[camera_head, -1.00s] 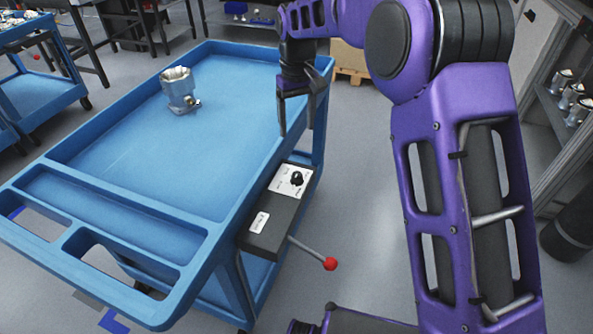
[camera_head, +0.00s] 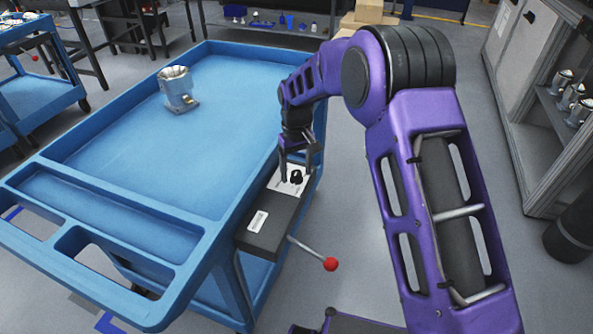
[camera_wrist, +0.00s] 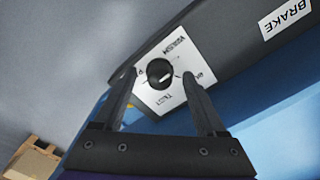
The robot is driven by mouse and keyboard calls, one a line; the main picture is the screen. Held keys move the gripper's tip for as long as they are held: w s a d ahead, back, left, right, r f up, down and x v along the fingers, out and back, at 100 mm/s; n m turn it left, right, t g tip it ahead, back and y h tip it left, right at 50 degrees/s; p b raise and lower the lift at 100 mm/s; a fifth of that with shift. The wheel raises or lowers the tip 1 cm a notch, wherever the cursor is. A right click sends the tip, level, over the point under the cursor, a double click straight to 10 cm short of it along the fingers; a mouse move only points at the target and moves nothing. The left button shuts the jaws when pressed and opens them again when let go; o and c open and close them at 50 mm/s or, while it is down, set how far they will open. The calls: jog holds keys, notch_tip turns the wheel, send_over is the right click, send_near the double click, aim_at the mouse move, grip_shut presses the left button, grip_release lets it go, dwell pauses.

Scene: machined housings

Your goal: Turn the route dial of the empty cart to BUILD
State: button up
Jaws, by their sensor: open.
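The route dial is a black round knob (camera_wrist: 159,73) on a white label plate (camera_wrist: 172,100) on the near blue cart's (camera_head: 110,208) dark side box. The dial also shows in the head view (camera_head: 296,177). A short white mark shows on the knob; the labels around it are small and partly hidden, one seeming to read TEST. My gripper (camera_head: 297,173) is open, pointing down over the plate. In the wrist view its fingers stand on either side of the dial; I cannot tell whether they touch it. A metal housing (camera_head: 177,90) stands on this cart's tray.
A lever with a red ball (camera_head: 330,264) sticks out from the box, near a BRAKE label (camera_wrist: 287,16). Another blue cart (camera_head: 42,95) stands at the far left. Shelves with metal parts (camera_head: 565,92) are at the right.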

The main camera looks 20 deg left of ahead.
grip_shut()
dwell(0.4)
jog(key=shift+m, duration=0.5)
jog(key=m+p, duration=0.1)
jog(key=m, duration=0.4)
jog(key=shift+m, duration=0.3)
jog(key=m+p, duration=0.1)
jog(key=m, duration=0.4)
jog(key=shift+m, duration=0.3)
grip_release()
